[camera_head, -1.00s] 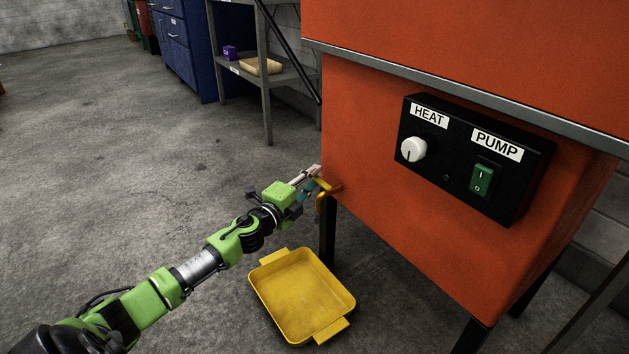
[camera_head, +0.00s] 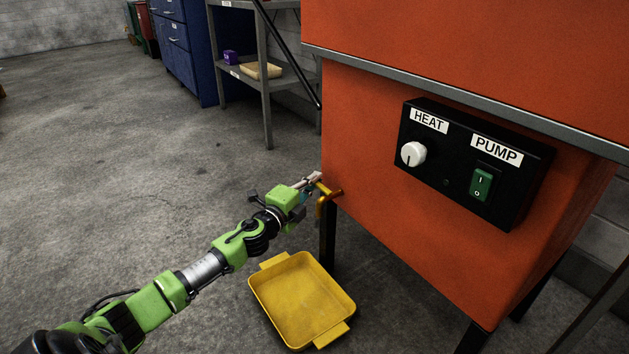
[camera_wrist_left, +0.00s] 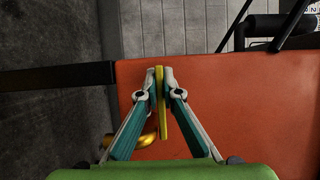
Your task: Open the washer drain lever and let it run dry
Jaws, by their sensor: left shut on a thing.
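The orange-red washer (camera_head: 375,180) fills the right of the head view. Its yellow drain lever (camera_wrist_left: 161,110) stands between the fingers of my left gripper (camera_wrist_left: 162,75) in the left wrist view, and the gripper is shut on it. A brass drain spout (camera_wrist_left: 140,141) shows beside the lever in that view. In the head view my left gripper (camera_head: 314,181) is at the washer's lower left corner, by the yellow drain fitting (camera_head: 326,199). A yellow tray (camera_head: 303,298) lies on the floor below. No liquid can be made out in it. My right gripper is not in view.
A black control box (camera_head: 470,165) with a white heat knob and green pump switch is on the washer front. A grey shelf (camera_head: 262,75) and blue cabinet (camera_head: 185,50) stand behind. The floor at left is clear.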

